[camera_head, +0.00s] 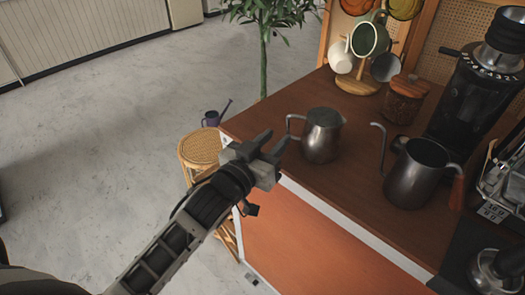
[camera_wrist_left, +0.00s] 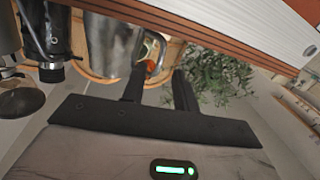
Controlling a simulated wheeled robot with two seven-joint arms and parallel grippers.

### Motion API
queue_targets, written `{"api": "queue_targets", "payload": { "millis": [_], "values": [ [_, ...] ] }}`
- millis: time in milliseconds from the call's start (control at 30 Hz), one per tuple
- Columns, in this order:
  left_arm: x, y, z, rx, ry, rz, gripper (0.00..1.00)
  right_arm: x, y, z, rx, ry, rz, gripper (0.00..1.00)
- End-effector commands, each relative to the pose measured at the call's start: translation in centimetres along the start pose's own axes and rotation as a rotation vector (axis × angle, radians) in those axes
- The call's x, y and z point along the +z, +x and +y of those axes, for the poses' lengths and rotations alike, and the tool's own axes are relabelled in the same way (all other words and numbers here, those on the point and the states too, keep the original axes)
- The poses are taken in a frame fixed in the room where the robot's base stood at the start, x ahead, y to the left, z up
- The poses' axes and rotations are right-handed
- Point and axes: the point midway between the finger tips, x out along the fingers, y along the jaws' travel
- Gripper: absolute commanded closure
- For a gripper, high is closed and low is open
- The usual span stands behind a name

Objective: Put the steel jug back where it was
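A steel jug (camera_head: 323,137) stands upright on the brown counter near its left edge, with its handle toward my left gripper. A larger dark steel jug (camera_head: 418,172) with a long curved spout stands to its right. My left gripper (camera_head: 274,140) is open and empty beside the smaller jug's handle, at the counter's edge. In the left wrist view, the jug body (camera_wrist_left: 108,42) is at the top, and its handle shows just beyond the gap between the two spread fingers. I cannot tell whether a finger touches the handle. My right gripper is not in view.
A black grinder (camera_head: 475,105) and an espresso machine (camera_head: 500,185) stand at the right. A wooden-lidded jar (camera_head: 404,100) and a mug stand (camera_head: 357,84) are behind the jugs. A wicker stool (camera_head: 205,148) and a plant stand left of the cart. Bare counter (camera_head: 340,185) lies in front.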

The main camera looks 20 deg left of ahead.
Motion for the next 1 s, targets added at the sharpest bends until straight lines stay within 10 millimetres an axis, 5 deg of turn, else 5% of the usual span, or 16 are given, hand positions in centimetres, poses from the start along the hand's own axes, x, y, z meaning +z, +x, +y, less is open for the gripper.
{"api": "queue_targets", "payload": {
  "millis": [333,467,600,700,833,1000],
  "values": [
    [1.2,-4.5,0.1,-0.004,0.003,-0.032,0.7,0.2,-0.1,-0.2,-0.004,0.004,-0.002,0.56],
    [7.7,-7.4,0.7,-0.011,0.02,-0.211,0.7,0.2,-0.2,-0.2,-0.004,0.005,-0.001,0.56],
    [15.6,-12.6,2.3,0.008,0.048,-0.451,0.7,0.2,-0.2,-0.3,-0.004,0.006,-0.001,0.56],
    [19.2,-15.8,3.4,0.031,0.062,-0.57,0.7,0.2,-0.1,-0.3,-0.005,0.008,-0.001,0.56],
    [21.0,-17.6,4.1,0.048,0.072,-0.636,0.7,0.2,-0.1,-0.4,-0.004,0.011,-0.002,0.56],
    [21.1,-17.7,4.1,0.05,0.074,-0.639,0.7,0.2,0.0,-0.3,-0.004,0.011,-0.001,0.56]
  ]
}}
